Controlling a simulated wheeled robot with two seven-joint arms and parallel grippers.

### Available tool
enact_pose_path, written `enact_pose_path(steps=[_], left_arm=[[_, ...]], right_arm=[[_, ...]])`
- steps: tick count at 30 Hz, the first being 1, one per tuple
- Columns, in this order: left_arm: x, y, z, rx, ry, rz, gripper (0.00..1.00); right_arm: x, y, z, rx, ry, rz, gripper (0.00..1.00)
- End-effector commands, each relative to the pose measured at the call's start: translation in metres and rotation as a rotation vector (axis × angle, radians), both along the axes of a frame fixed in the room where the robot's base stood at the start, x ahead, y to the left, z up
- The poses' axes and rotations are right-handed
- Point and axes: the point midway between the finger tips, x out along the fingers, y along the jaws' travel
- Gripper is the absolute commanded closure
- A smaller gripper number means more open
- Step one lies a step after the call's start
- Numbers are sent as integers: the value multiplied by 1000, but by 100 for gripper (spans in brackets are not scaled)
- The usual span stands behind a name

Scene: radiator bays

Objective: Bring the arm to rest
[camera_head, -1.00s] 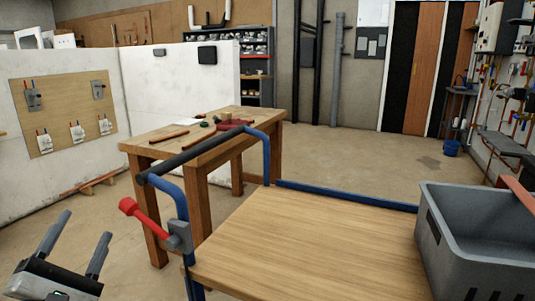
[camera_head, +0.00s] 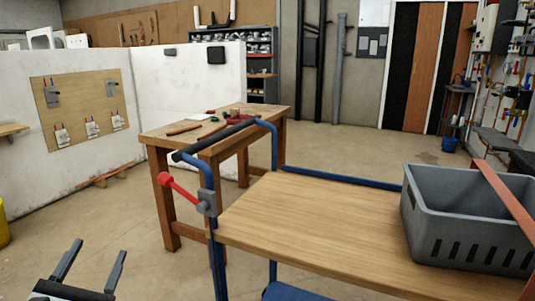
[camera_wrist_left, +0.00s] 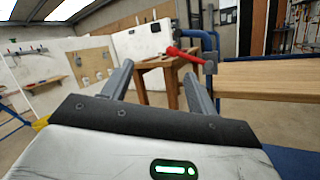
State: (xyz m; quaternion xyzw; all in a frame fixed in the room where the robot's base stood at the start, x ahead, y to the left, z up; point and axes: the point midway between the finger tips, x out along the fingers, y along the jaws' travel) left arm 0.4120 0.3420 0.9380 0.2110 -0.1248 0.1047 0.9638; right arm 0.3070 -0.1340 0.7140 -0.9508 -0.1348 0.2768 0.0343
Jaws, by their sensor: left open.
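My left gripper (camera_head: 92,268) is at the lower left of the head view, over the floor and left of the cart. Its two grey fingers stand apart with nothing between them. It also shows from behind in the left wrist view (camera_wrist_left: 160,82), fingers spread. The wooden-topped cart (camera_head: 310,222) has a blue frame and a black push handle (camera_head: 215,138). A red lever (camera_head: 178,189) on a grey clamp block sits on the handle's upright. It also shows in the left wrist view (camera_wrist_left: 184,53), beyond the fingers. My right gripper is not in view.
A grey crate (camera_head: 465,222) stands on the cart's right side. A wooden workbench (camera_head: 165,146) with tools is behind the handle. A white partition (camera_head: 80,177) with a valve board stands at left. A yellow object (camera_head: 3,228) shows at the left edge.

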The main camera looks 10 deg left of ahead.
Motion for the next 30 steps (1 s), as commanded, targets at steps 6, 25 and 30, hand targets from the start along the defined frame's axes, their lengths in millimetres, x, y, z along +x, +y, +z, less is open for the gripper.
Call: enact_pose_path(steps=[6, 25, 30], left_arm=[[-6, -13, -48, -626, 73, -95, 41], [-103, -198, -208, 2770, 83, -523, 41], [-107, -205, -210, 2670, 108, -552, 41]], right_arm=[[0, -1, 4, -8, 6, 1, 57], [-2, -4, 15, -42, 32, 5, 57], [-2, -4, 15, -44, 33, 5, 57]])
